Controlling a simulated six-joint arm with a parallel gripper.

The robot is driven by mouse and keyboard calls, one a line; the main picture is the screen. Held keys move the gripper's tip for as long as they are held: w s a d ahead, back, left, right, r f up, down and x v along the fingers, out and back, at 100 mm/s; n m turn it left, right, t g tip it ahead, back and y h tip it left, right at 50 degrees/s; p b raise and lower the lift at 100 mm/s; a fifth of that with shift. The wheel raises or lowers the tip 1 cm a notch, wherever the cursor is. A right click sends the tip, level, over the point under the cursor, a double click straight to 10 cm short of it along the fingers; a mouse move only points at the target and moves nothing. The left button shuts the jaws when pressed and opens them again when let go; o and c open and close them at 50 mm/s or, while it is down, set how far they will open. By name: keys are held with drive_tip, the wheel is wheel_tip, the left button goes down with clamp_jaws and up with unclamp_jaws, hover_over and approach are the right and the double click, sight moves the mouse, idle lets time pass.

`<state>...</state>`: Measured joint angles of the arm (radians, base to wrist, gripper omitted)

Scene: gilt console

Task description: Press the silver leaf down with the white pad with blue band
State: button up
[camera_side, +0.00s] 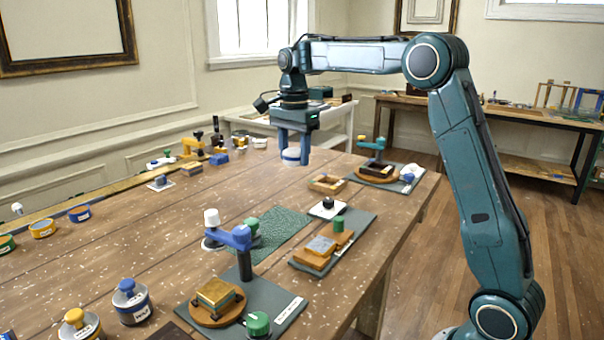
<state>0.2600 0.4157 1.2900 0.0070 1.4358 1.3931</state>
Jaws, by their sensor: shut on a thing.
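My gripper (293,158) points straight down over the back part of the wooden table, shut on the white pad with blue band (291,154). The pad sits between the two fingers; whether its underside is clear of the table is hard to tell. A pale grey square (321,245), which looks like the silver leaf, lies on an orange-brown wooden block on a grey-green mat (344,258), nearer the camera and to the right of the pad. The pad is well apart from it. How flat the leaf lies is too small to tell.
A green-knobbed block (338,225) stands right beside the grey square. A blue-armed stand (243,245) with a gold-topped block (215,294) is in front. A shallow wooden tray (327,184) and a black-knobbed white plate (327,207) lie between pad and leaf. Knobbed pots stand front left.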

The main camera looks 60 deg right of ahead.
drive_tip(key=s+a+f, duration=0.2)
drive_tip(key=s+f, duration=0.2)
drive_tip(key=s, duration=0.6)
drive_tip(key=shift+s+a+f, duration=0.2)
drive_tip(key=shift+s+f, duration=0.05)
drive_tip(key=shift+s, duration=0.15)
drive_tip(key=shift+f, duration=0.1)
drive_tip(key=shift+f, duration=1.6)
drive_tip(key=shift+f, duration=0.15)
